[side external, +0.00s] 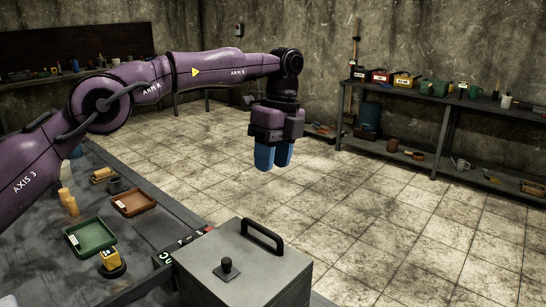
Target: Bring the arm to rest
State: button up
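My gripper (273,157) hangs at the end of my purple arm, pointing down with two blue fingers. It is in the air over the floor, beyond the workbench and above and behind the grey box. The fingers are close together, with a narrow dark gap at most between them. I see nothing held, but whether they are open or shut is not clear from this angle.
A workbench (160,228) at the left carries a green tray (88,238), a brown tray (133,202), a yellow item (110,258) and a grey box (240,275) with a black handle. Shelves (480,103) stand along the right wall. The tiled floor (370,230) between is clear.

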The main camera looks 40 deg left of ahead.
jog(key=s+a+r+n+t, duration=0.1)
jog(key=s+a+n+t, duration=0.1)
jog(key=s+n, duration=0.4)
jog(key=s+a+r+n+t, duration=0.2)
jog(key=s+n, duration=0.4)
jog(key=s, duration=0.9)
jog(key=s+a+r+n+t, duration=0.2)
jog(key=s+n, duration=0.4)
jog(key=s, duration=0.5)
jog(key=shift+s+a+t, duration=0.15)
jog(key=shift+a+t, duration=0.75)
jog(key=shift+a, duration=0.15)
